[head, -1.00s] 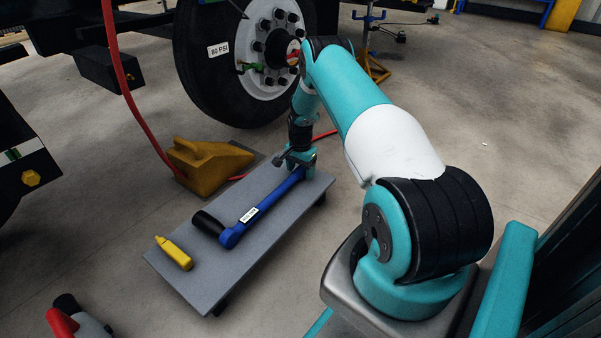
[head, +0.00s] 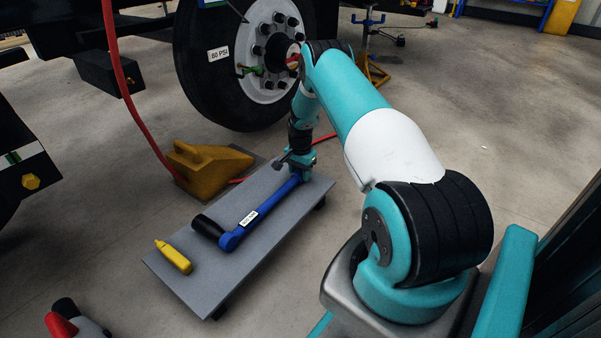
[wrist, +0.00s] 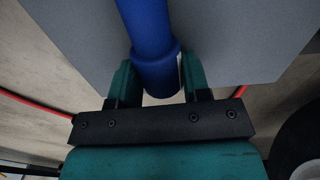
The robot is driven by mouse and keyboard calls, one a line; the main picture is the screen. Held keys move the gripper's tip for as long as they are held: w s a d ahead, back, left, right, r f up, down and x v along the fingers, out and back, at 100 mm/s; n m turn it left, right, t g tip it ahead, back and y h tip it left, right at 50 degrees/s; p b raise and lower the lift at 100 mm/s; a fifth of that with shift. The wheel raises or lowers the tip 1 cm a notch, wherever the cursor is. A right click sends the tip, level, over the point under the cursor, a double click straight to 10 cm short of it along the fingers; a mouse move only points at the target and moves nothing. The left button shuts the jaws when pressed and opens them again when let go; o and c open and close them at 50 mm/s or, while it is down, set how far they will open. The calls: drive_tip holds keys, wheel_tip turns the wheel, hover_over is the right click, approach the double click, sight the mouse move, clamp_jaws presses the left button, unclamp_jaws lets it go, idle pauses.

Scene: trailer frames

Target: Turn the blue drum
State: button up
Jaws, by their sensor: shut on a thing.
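A long blue tool (head: 272,207) with a black grip (head: 207,226) and a white label lies on a grey board (head: 225,271). My gripper (head: 300,169) is at its far right end, low over the board. In the wrist view, my gripper (wrist: 160,74) has one finger on each side of a wider blue drum (wrist: 155,66) at the tool's end and is shut on it. A thin pale strip shows at the drum's right edge. The drum's underside is hidden, and in the head view my gripper mostly covers it.
A yellow marker-like object (head: 173,257) lies on the board's near left. A yellow chock (head: 209,169) stands behind the board by a large wheel (head: 217,87). A red hose (head: 124,80) hangs at left and runs along the floor behind the board.

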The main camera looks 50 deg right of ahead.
sight(300, 170)
idle(0.7)
drive_tip(key=o, duration=0.9)
drive_tip(key=shift+o, duration=0.2)
wheel_tip(300, 170, up, 17)
drive_tip(key=p, duration=0.9)
drive_tip(key=shift+r+p, duration=0.2)
drive_tip(key=shift+p, duration=0.15)
